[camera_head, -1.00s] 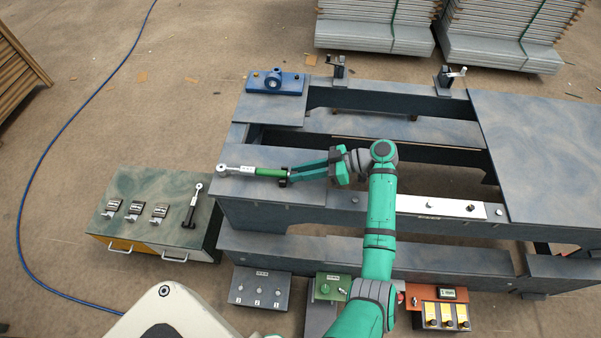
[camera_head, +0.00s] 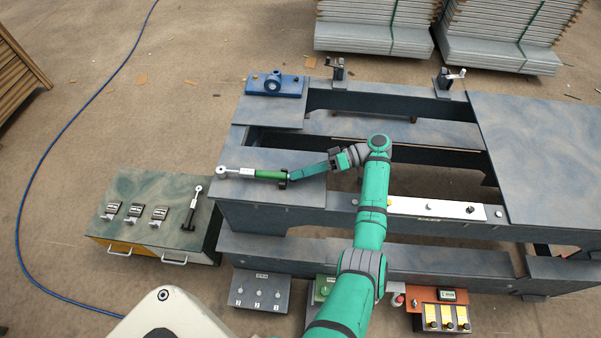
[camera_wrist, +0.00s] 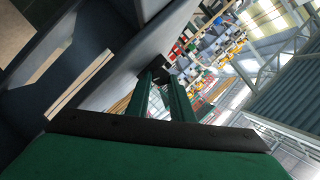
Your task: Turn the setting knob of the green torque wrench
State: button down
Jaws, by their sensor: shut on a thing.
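The green torque wrench (camera_head: 269,174) lies along the blue-grey bench top (camera_head: 301,190), its silver ratchet head (camera_head: 221,172) to the left and its black knob end to the right. My gripper (camera_head: 290,176) reaches in from the right and is shut on that knob end. In the wrist view my green fingers (camera_wrist: 163,78) run forward and close on a small dark part at their tips. The rest of the wrench cannot be made out there.
A second, black-handled wrench (camera_head: 193,205) lies on the low cabinet (camera_head: 120,190) at left, beside several small black devices. A blue fixture (camera_head: 274,84) stands at the bench's back left. Control boxes, one grey (camera_head: 258,290) and one orange (camera_head: 443,312), stand in front.

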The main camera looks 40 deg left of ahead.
dwell(0.4)
jog(key=c, duration=1.5)
grip_release()
jog(key=shift+c, duration=0.2)
